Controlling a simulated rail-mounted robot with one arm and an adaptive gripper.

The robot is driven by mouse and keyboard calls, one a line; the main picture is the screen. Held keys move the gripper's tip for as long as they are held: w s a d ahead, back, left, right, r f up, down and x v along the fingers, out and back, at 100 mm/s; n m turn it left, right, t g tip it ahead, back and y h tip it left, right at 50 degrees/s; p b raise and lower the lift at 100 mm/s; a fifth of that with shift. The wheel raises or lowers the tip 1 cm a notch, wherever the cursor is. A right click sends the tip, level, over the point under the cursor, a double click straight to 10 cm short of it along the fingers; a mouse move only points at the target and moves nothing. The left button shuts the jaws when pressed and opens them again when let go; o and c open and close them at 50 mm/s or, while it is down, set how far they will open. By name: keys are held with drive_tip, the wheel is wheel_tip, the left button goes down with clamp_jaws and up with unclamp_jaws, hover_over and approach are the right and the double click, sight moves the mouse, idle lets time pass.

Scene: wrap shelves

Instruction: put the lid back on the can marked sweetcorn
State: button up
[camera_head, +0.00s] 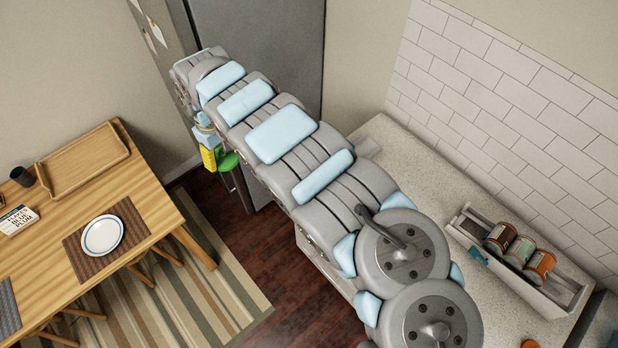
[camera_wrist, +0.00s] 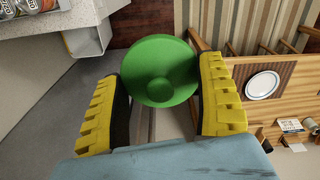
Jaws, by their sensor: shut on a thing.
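A round green lid (camera_head: 229,161) with a small knob is held by my gripper (camera_head: 215,158), out past the counter and above the floor. In the wrist view the lid (camera_wrist: 165,52) sits between the two yellow fingers of my gripper (camera_wrist: 162,72), its knob facing the camera. Three cans stand in a grey holder on the counter: a brown one (camera_head: 499,238), a green one (camera_head: 520,252) and an orange one (camera_head: 541,265). Their labels are not readable, so I cannot tell which is marked sweetcorn. Cans (camera_wrist: 38,4) also show at the top left of the wrist view, cut off.
The grey holder (camera_head: 470,235) stands on the pale counter (camera_head: 400,150) near the tiled wall. A small orange thing (camera_head: 530,343) is at the bottom edge. The wooden table (camera_head: 150,195) at left bears a tray (camera_head: 62,190), plate (camera_head: 102,235), cup and box. A fridge stands behind my arm.

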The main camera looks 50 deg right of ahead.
drive_tip(key=shift+n, duration=0.4)
drive_tip(key=s+d+f, duration=0.5)
drive_tip(key=s+d, duration=0.3)
drive_tip(key=s, duration=0.1)
drive_tip(key=s+d+f+b, duration=0.1)
drive_tip(key=s+d+f, duration=0.5)
drive_tip(key=s, duration=0.3)
drive_tip(key=s+d+f, duration=0.6)
drive_tip(key=s+d, duration=0.3)
drive_tip(key=shift+s+d, duration=0.1)
drive_tip(key=shift+d, duration=0.25)
drive_tip(key=shift+s+f+b, duration=0.15)
drive_tip(key=shift+b, duration=0.25)
wheel_tip(320, 180, down, 4)
drive_tip(key=b, duration=0.4)
drive_tip(key=shift+d+f+b, duration=0.1)
drive_tip(key=shift+b, duration=0.3)
drive_tip(key=shift+f+b, duration=0.35)
drive_tip(key=shift+f, duration=0.6)
drive_tip(key=shift+r+p, duration=0.15)
drive_tip(key=shift+p, duration=0.6)
drive_tip(key=shift+f+p, duration=0.2)
drive_tip(key=shift+p, duration=0.2)
